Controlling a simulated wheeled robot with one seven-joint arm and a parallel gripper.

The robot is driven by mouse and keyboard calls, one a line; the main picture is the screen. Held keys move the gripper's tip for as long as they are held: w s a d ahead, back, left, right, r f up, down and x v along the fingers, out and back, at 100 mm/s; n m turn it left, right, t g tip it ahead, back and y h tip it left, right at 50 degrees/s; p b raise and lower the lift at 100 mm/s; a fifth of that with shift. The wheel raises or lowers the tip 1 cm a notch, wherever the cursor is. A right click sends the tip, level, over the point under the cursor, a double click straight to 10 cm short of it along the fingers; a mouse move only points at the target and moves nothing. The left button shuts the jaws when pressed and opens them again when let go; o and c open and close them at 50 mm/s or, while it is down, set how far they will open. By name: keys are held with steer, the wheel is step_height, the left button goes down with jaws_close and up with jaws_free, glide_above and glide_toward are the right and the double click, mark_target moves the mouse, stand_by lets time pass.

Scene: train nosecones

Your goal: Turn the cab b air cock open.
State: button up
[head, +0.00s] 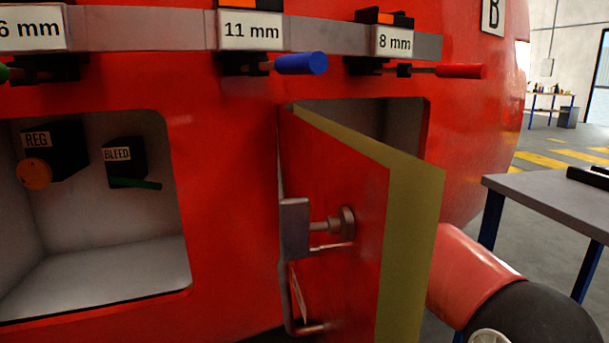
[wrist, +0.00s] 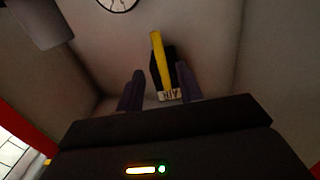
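The air cock shows in the wrist view as a yellow lever (wrist: 158,55) on a dark body (wrist: 174,73), with an upside-down AIR label (wrist: 169,96). It is on the pale wall inside a compartment. My gripper (wrist: 160,86) is open, its two dark fingers apart on either side of the lever in the picture. I cannot tell whether either finger touches it. In the head view the cab B compartment is mostly hidden behind its half-open red door (head: 335,200). The cock and my gripper do not show there.
A round gauge (wrist: 118,3) is at the wrist view's top edge, and a grey block (wrist: 40,22) is at upper left. In the head view, an open compartment with REG (head: 55,150) and BLEED (head: 125,160) valves is at left. A table (head: 555,195) stands right.

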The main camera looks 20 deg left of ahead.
steer(key=shift+p+x, duration=1.7)
steer(key=shift+x, duration=2.35)
steer(key=shift+r, duration=0.1)
steer(key=shift+c, duration=0.3)
jaws_close()
